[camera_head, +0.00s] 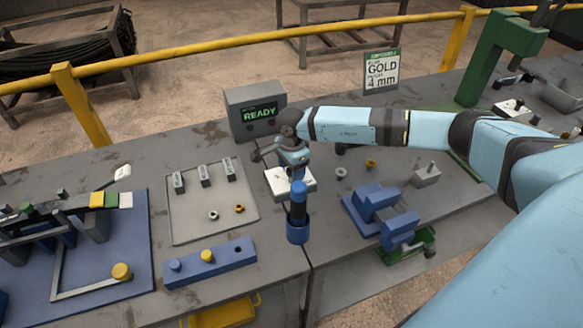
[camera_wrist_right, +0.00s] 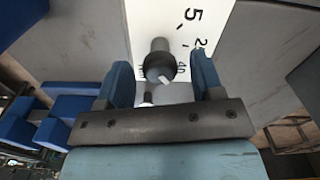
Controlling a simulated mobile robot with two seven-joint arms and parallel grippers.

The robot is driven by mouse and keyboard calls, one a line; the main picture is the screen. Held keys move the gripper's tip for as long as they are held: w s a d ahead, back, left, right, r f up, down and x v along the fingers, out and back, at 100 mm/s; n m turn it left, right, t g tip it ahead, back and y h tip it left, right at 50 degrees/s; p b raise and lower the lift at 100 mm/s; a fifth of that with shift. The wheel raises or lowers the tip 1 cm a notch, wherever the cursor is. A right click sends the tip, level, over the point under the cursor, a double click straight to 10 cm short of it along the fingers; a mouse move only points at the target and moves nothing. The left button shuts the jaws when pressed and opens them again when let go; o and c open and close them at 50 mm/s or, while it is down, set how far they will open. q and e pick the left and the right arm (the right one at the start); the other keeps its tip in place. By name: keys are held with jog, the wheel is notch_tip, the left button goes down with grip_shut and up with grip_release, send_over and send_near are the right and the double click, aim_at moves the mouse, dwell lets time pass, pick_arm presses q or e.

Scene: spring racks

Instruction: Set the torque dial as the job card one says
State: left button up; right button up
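The torque dial is a dark round knob (camera_wrist_right: 160,62) with a short white mark, on a white plate (camera_wrist_right: 145,15) printed with black numbers. In the head view, the white dial plate (camera_head: 305,181) is partly hidden by my right arm. My right gripper (camera_wrist_right: 162,78) is open, its two blue fingers either side of the knob with gaps showing; I cannot tell how deep they reach. In the head view my right gripper (camera_head: 291,170) is above the plate. My left gripper is out of view.
A blue-handled tool (camera_head: 298,200) stands in a blue holder (camera_head: 297,232) just in front of the plate. A grey box reading "READY" (camera_head: 256,110) stands behind. A tray (camera_head: 190,225), blue block (camera_head: 208,264) and blue vise (camera_head: 375,205) are nearby.

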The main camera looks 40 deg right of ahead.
notch_tip(320, 180, up, 14)
jog(key=b, duration=0.2)
dwell(0.4)
jog(key=shift+f, duration=0.1)
jog(key=shift+s+a+f, duration=0.1)
dwell(0.3)
